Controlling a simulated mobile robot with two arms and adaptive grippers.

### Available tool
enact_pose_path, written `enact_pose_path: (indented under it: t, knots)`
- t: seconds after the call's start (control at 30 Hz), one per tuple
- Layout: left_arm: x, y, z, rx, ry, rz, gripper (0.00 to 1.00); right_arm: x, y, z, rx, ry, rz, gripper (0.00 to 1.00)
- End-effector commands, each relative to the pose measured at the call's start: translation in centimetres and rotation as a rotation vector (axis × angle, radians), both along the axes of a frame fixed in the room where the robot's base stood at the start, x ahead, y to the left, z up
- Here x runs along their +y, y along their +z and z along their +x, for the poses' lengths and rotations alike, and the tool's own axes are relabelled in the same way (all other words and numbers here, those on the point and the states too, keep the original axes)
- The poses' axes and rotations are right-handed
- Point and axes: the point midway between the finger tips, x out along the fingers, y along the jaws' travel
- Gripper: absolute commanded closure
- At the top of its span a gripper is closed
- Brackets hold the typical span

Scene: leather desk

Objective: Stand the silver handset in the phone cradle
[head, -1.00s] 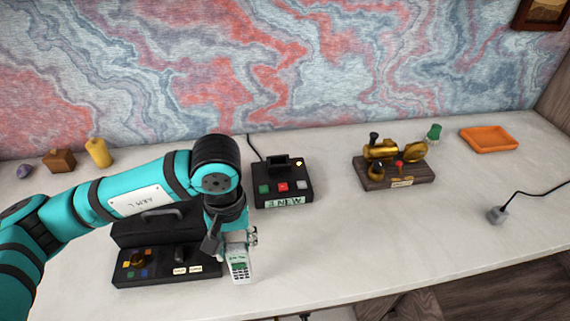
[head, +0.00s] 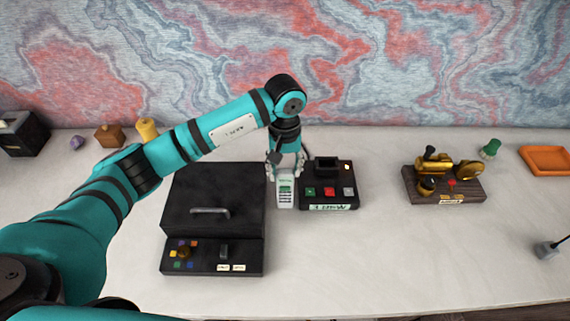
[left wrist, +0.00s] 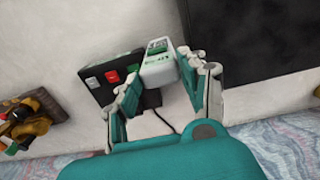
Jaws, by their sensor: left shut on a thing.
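The silver handset (head: 285,191) has a green screen and a keypad. My left gripper (head: 286,168) is shut on its upper end and holds it roughly upright, just left of the phone cradle. The handset also shows between the fingers in the left wrist view (left wrist: 158,66). The phone cradle (head: 340,193) is a black base with green, red and grey buttons, a label on its front and a raised dark slot at the back. In the left wrist view the cradle (left wrist: 99,84) is partly hidden behind the gripper and handset. My right gripper is out of view.
A black case (head: 212,212) with a handle and knobs stands left of the handset. A brass device on a wooden base (head: 443,188) is to the right, with a green object (head: 490,149) and an orange tray (head: 546,158) beyond. The front of the desk is clear.

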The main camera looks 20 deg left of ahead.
Motion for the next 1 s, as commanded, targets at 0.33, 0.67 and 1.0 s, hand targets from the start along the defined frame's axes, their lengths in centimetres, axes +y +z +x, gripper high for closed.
enact_pose_path:
  t: [0.33,0.67,1.0]
  knots:
    - [0.8,-1.4,1.8,0.005,0.0,-0.003,1.0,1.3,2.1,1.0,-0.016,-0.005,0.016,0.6]
    - [0.9,-3.7,2.0,-0.003,-0.002,-0.001,1.0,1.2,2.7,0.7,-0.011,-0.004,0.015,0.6]
    - [0.9,-4.0,2.0,-0.002,-0.001,-0.002,0.46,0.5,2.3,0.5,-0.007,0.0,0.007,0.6]
